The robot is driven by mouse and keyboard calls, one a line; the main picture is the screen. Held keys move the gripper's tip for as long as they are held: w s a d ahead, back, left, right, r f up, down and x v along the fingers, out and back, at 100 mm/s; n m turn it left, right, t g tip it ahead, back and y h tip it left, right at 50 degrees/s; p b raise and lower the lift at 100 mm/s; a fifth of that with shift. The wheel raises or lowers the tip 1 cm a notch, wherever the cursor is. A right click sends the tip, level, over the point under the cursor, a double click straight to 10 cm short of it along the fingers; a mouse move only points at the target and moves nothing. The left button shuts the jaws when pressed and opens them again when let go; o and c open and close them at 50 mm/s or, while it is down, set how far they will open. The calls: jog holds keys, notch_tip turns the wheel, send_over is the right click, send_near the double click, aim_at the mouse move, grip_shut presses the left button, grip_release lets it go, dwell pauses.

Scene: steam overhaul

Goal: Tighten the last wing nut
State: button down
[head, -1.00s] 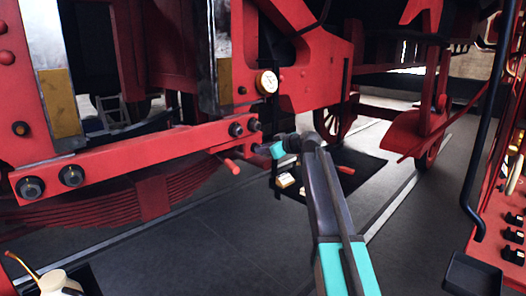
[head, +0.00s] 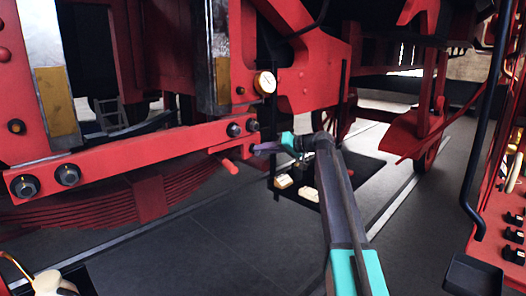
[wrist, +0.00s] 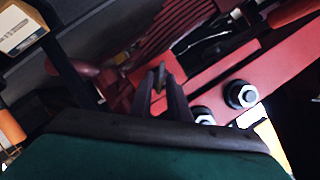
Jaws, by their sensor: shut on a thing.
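My gripper (head: 256,149) is at the right end of the red beam (head: 150,147), just below two dark hex bolts. In the wrist view its fingers (wrist: 160,92) are shut on a small dark piece (wrist: 160,75) at the red bracket, which appears to be the wing nut. Its wings and thread are too small and covered to make out.
A red handle (head: 229,166) sticks out below the beam, close to my gripper. A gauge (head: 265,83) is above.

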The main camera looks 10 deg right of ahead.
jog(key=m+y, duration=0.1)
jog(key=m, duration=0.1)
jog(key=m+y, duration=0.1)
jog(key=m, duration=0.1)
jog(key=m+y, duration=0.1)
jog(key=m, duration=0.2)
jog(key=shift+d+f+y, duration=0.15)
jog(key=shift+f+y, duration=0.15)
jog(key=shift+f, duration=0.1)
jog(key=shift+w, duration=0.1)
dwell(1.0)
jog(key=c, duration=1.9)
grip_release()
jog(key=shift+d, duration=0.15)
jog(key=b+v, duration=0.1)
jog(key=v, duration=1.2)
jog(key=shift+s+d+b, duration=0.2)
jog(key=shift+s+b, duration=0.05)
jog(key=shift+b, duration=0.1)
